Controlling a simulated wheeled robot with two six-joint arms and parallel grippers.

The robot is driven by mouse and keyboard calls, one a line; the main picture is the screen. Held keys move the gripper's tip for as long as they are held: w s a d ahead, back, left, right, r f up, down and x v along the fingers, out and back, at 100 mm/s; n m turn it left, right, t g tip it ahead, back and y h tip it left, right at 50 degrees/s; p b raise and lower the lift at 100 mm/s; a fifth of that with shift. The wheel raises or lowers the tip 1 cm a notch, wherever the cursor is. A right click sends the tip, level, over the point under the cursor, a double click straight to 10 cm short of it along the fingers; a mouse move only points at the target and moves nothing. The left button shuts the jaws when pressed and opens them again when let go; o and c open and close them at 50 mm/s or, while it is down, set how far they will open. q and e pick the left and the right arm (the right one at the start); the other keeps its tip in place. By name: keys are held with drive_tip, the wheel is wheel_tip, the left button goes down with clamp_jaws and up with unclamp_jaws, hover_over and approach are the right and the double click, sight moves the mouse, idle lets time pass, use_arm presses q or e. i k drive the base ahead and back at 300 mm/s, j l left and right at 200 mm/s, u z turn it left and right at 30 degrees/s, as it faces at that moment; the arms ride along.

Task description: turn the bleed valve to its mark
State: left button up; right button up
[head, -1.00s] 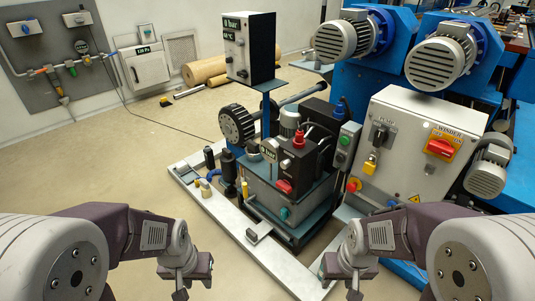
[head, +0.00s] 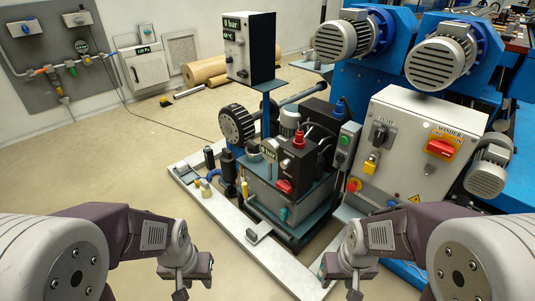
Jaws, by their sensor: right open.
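A hydraulic unit stands in the middle of the head view. Its dark block carries a red knob (head: 299,140) on top and a red handle (head: 284,186) low on the front. A teal knob (head: 284,214) sits on the grey tank (head: 262,196) below. I cannot tell which of these is the bleed valve, and its mark is too small to make out. My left gripper (head: 181,288) is at the lower left, apart from the unit; its fingers are partly cut off. My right gripper (head: 346,287) is open at the bottom, in front of the unit, touching nothing visible.
A pale base frame (head: 272,258) surrounds the unit. A gauge box (head: 249,48) stands on a post above it. The winder control cabinet (head: 418,145) is close on the right. Open floor (head: 110,170) lies to the left.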

sight(283, 185)
drive_tip(key=i+j+u, duration=0.1)
drive_tip(key=i+u, duration=0.2)
drive_tip(key=u, duration=0.2)
drive_tip(key=i+u, duration=0.3)
drive_tip(key=u, duration=0.15)
